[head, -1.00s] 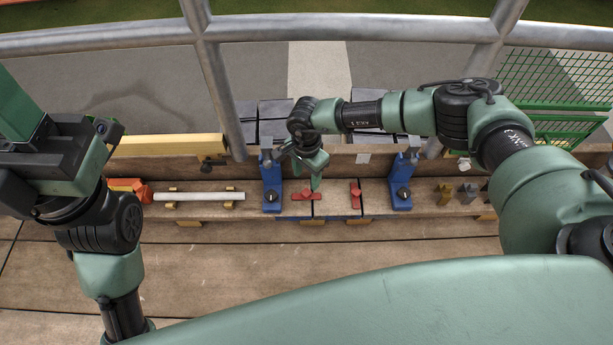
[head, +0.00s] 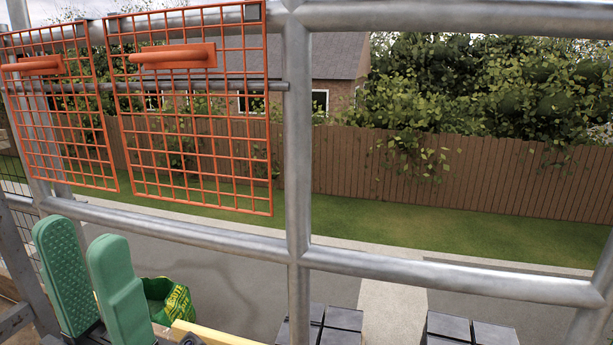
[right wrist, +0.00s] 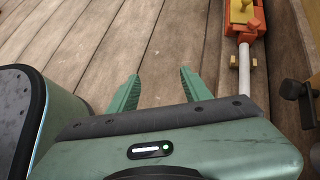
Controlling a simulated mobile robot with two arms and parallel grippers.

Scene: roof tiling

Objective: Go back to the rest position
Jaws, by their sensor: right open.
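My left gripper (head: 79,240) rises at the lower left of the head view. Its two green ribbed fingers point up and stand apart with nothing between them. My right gripper (right wrist: 158,78) shows in the right wrist view. Its two green fingers are spread, with bare wooden planks (right wrist: 150,40) beyond and nothing between them. The right arm is out of the head view.
In the right wrist view, an orange-red tool (right wrist: 242,15) and a white tube (right wrist: 245,75) lie to the right. The head view shows a grey scaffold rail (head: 450,278), orange mesh panels (head: 195,120), a green bag (head: 168,298) and dark stacked blocks (head: 335,325).

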